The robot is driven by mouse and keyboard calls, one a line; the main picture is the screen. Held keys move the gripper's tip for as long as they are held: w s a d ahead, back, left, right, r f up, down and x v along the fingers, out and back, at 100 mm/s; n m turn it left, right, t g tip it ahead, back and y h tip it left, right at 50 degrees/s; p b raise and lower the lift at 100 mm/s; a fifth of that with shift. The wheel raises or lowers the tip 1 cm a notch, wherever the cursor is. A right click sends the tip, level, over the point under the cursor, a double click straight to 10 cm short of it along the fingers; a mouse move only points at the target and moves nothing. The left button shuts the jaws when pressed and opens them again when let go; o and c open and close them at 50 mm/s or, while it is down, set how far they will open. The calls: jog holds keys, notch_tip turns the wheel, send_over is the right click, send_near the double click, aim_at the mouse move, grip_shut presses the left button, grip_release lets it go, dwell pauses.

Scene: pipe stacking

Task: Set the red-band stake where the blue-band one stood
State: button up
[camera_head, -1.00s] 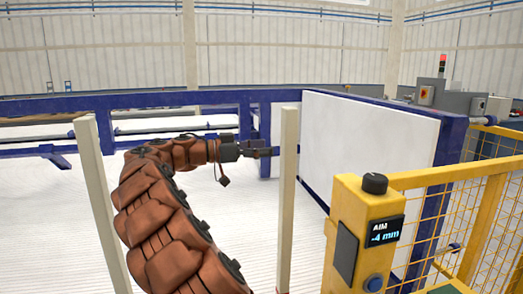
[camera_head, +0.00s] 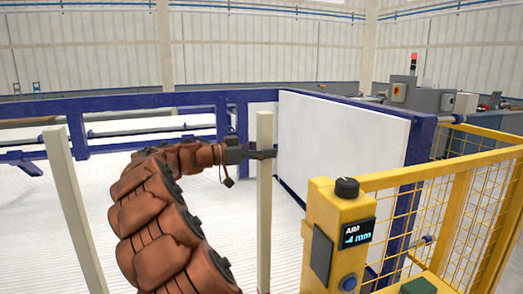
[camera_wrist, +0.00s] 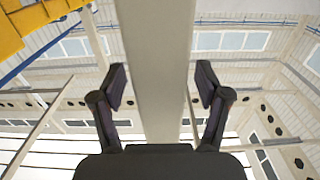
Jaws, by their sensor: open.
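A pale beige stake (camera_head: 264,215) stands upright right of centre in the head view. A second pale stake (camera_head: 75,215) stands at the left, leaning a little in the picture. No red or blue band shows on either, so I cannot tell which is which. My gripper (camera_head: 264,154) is at the right-hand stake, partly hidden by it. In the wrist view my gripper (camera_wrist: 161,82) is open, with one finger on each side of a pale stake (camera_wrist: 157,45). Gaps show between the stake and both fingers.
A yellow post with an "AIM" display (camera_head: 357,233) and a yellow mesh fence (camera_head: 450,200) stand at the right front. A white panel (camera_head: 340,140) in a blue frame stands behind the right-hand stake. The pale floor between the stakes is clear apart from my arm.

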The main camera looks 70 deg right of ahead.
aim_at(258, 118)
jog(key=shift+c, duration=0.3)
grip_shut()
dwell(0.4)
jog(key=shift+r+p, duration=1.35)
jog(key=shift+r, duration=3.15)
jog(key=shift+r, duration=0.1)
notch_tip(258, 118, up, 12)
jog(key=p, duration=0.6)
